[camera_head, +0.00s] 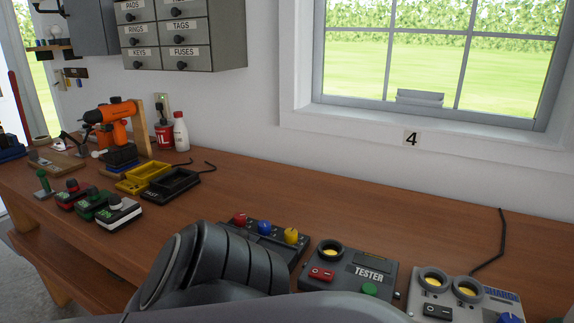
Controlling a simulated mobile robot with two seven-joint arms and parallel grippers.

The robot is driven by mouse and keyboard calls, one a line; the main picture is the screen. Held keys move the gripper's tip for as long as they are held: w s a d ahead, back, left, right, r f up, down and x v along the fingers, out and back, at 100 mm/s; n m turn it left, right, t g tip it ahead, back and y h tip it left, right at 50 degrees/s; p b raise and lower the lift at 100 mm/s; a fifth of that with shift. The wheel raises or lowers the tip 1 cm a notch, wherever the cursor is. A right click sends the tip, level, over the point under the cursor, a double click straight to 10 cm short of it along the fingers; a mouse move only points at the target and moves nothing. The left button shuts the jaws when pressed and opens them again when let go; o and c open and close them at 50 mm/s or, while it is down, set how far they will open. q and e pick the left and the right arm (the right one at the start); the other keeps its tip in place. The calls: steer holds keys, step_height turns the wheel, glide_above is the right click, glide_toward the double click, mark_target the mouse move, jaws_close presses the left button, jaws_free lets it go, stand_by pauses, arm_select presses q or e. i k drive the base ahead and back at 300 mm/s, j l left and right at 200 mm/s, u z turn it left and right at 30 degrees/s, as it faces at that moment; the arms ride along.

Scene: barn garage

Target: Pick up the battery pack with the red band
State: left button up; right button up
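Three battery packs stand in a row on the left part of the wooden workbench (330,210). A dark, ribbed link of my arm rises in the bottom middle, well to the right of the packs. Neither of my grippers is in view.
Behind the packs are a yellow tray (131,187) and a black tray (157,194). An orange drill (112,117) stands farther back. Control boxes, including a tester (345,278), line the front right edge. The bench's middle is clear.

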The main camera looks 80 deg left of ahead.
mark_target(74, 192)
steer(key=k+l+u, duration=0.15)
steer(key=u, duration=3.55)
steer(key=i+j+u, duration=0.15)
steer(key=j, duration=0.25)
steer(key=i+j+u, duration=0.15)
steer(key=i+j, duration=0.2)
